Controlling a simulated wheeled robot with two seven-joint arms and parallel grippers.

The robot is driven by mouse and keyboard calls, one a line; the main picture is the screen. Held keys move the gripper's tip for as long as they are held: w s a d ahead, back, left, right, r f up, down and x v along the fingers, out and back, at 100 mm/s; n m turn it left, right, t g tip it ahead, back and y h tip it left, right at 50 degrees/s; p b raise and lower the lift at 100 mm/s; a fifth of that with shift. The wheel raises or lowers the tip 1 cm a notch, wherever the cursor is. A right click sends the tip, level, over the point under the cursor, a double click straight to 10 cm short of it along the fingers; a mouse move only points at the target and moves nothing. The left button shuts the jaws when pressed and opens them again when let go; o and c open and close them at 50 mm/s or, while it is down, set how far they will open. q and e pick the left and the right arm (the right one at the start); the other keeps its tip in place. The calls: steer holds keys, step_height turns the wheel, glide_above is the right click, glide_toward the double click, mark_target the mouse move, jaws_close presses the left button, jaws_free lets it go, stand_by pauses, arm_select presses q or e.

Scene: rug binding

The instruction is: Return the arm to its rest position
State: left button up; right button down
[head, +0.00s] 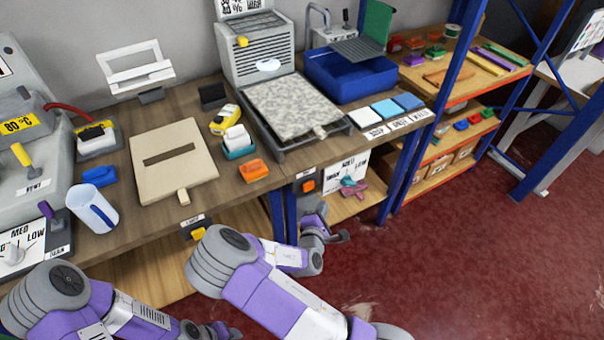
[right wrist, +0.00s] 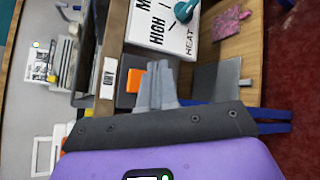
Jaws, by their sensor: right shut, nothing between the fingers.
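My right gripper (head: 310,204) is by the front of the workbench, just below a dark box with an orange button (head: 308,186). In the right wrist view its grey fingers (right wrist: 160,78) are together with nothing between them, and the orange button (right wrist: 134,80) lies just beyond them. I cannot tell whether they touch the box. My right arm (head: 262,290) is bent, with its purple links over the red floor. My left arm (head: 75,300) is at the bottom left.
The workbench (head: 105,215) holds a beige board, a speckled slab in a tray, an orange block and a cup near its front edge. Blue posts (head: 405,165) stand right; red floor (head: 460,240) is open.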

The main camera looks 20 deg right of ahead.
steer(key=s+a+f+m+g+y, duration=0.3)
steer(key=s+f+m+g+y, duration=0.35)
steer(key=s+f, duration=0.75)
steer(key=s+a+m+g+y, duration=0.2)
steer(key=s+a+m+y, duration=0.1)
steer(key=a+m, duration=0.3)
steer(key=s+a+f+m+g+y, duration=0.1)
steer(key=s+a+m+g+y, duration=0.1)
steer(key=a+m, duration=0.4)
steer(key=s+a+y, duration=0.1)
steer(key=a+y, duration=0.1)
steer(key=a, duration=0.2)
steer(key=shift+a+f+g, duration=0.15)
steer(key=shift+a+g, duration=0.05)
steer(key=shift+g, duration=0.15)
